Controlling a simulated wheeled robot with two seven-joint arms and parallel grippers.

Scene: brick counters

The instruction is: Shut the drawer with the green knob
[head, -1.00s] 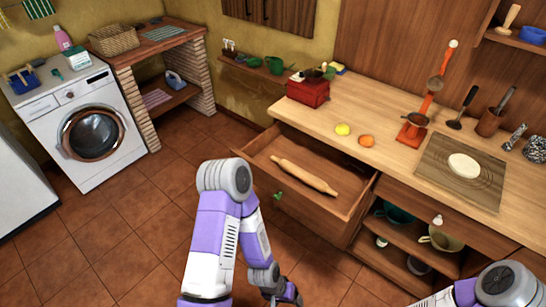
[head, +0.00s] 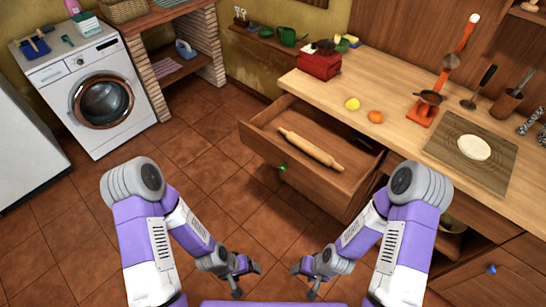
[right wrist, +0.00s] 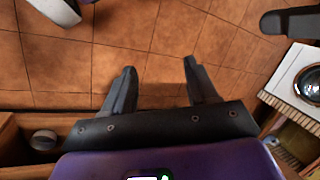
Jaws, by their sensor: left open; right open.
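The wooden drawer (head: 315,194) with the green knob (head: 282,169) stands pulled well out from under the counter, in the middle of the head view. A rolling pin (head: 310,149) lies inside it. My left gripper (head: 243,278) is open and empty, low over the floor in front of the drawer. My right gripper (head: 306,282) is also open and empty, to its right, in front of and below the drawer front. The right gripper's fingers (right wrist: 160,68) show apart in the right wrist view, with only floor tiles between them. Neither gripper touches the knob.
The counter (head: 395,125) holds a red box (head: 320,63), a lemon (head: 352,104), an orange (head: 375,117) and dough (head: 474,148) on a mat. A door with a blue knob (head: 491,269) is at lower right. A washing machine (head: 60,110) stands left. Floor before the drawer is open.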

